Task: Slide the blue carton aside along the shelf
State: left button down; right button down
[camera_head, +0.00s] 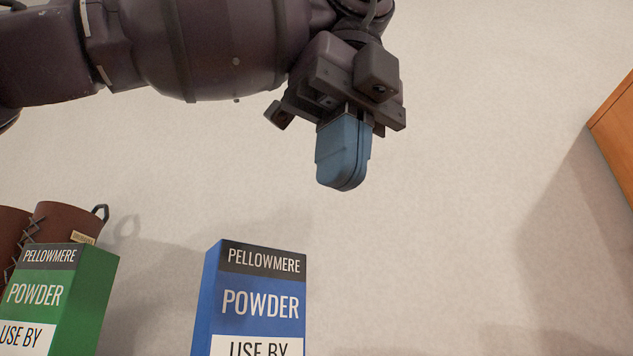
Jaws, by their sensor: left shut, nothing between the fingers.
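The blue carton (262,305) stands upright at the bottom middle of the head view. It has a dark band reading PELLOWMERE and the word POWDER; its lower part is cut off by the frame. My left gripper (341,182) hangs from my arm at the top, above and to the right of the carton in the picture, with its blue fingers pointing down. The fingers are shut together and empty, apart from the carton. The shelf surface is out of view. My right gripper is not in view.
A green carton (62,300) of the same kind stands at the lower left, with a gap between it and the blue one. Brown laced containers (65,220) stand behind it. The wall to the right of the blue carton is bare up to an orange-brown wooden piece (615,135) at the right edge.

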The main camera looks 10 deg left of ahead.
pick_arm(q)
jog(key=p, duration=0.2)
send_near(267, 248)
jog(key=f, duration=0.2)
jog(key=w+a+f, duration=0.1)
jog(key=f, duration=0.3)
jog(key=shift+w+a, duration=0.15)
jog(key=shift+w, duration=0.05)
jog(key=shift+w+a+f, duration=0.2)
jog(key=shift+f, duration=0.3)
jog(key=shift+d+f+b, duration=0.1)
jog(key=shift+f+b, duration=0.25)
jog(key=shift+s+d+f, duration=0.1)
jog(key=shift+s+d, duration=0.05)
jog(key=shift+s, duration=0.05)
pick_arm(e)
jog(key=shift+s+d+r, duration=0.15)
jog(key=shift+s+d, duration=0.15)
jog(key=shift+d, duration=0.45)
